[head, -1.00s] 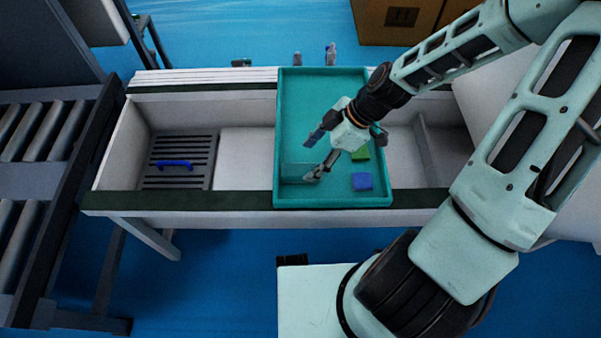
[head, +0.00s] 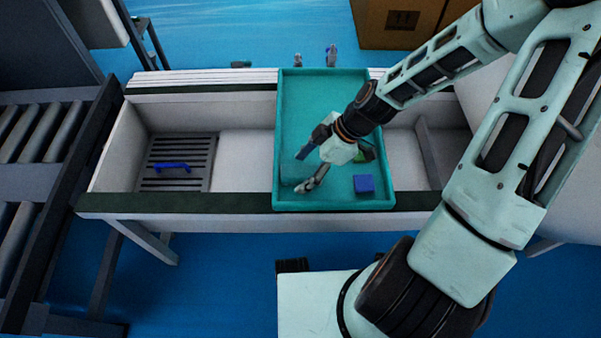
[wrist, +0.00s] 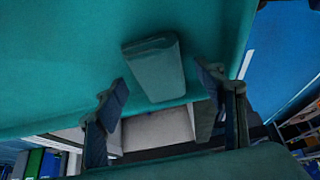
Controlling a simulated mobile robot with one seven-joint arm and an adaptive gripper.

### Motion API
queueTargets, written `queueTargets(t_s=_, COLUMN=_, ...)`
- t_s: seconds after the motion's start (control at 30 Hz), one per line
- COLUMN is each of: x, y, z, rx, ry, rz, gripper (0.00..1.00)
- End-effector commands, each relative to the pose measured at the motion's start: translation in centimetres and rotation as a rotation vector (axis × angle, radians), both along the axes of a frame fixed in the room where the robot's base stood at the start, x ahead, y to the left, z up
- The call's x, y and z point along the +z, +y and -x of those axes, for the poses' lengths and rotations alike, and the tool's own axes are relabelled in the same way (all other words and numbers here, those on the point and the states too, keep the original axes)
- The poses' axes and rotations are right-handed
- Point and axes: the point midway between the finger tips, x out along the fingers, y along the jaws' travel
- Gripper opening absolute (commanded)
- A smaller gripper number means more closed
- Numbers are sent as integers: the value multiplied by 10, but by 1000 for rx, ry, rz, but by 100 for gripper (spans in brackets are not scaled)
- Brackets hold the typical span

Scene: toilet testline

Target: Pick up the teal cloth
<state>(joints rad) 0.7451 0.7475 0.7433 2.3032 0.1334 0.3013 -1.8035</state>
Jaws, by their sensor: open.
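The teal cloth (wrist: 155,68) shows in the wrist view as a folded, block-like bundle on the tray floor. In the head view it is a faint shape (head: 291,173) at the tray's left front, hard to tell from the tray. The teal tray (head: 325,92) lies across the white bench. My gripper (head: 304,171) is open and low over the left front of the tray, close to the cloth. In the wrist view its two fingers (wrist: 165,92) stand apart, below the cloth in the picture, with nothing between them that I can see gripped.
A blue block (head: 363,184) lies right of my gripper in the tray. A green block (head: 367,155) is partly hidden behind it. A grate with a blue handle (head: 174,167) sits in the bench's left basin. The tray walls are close to my gripper.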

Motion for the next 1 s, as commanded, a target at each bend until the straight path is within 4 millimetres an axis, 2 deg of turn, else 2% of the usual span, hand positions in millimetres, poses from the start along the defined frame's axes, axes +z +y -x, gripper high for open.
queueTargets(t_s=0.37, x=-2, y=0, z=0, rx=0, ry=-1, rz=0, gripper=64)
queueTargets(t_s=0.7, x=-2, y=0, z=0, rx=0, ry=0, rz=0, gripper=26)
queueTargets(t_s=1.0, x=0, y=0, z=0, rx=0, ry=-1, rz=1, gripper=26)
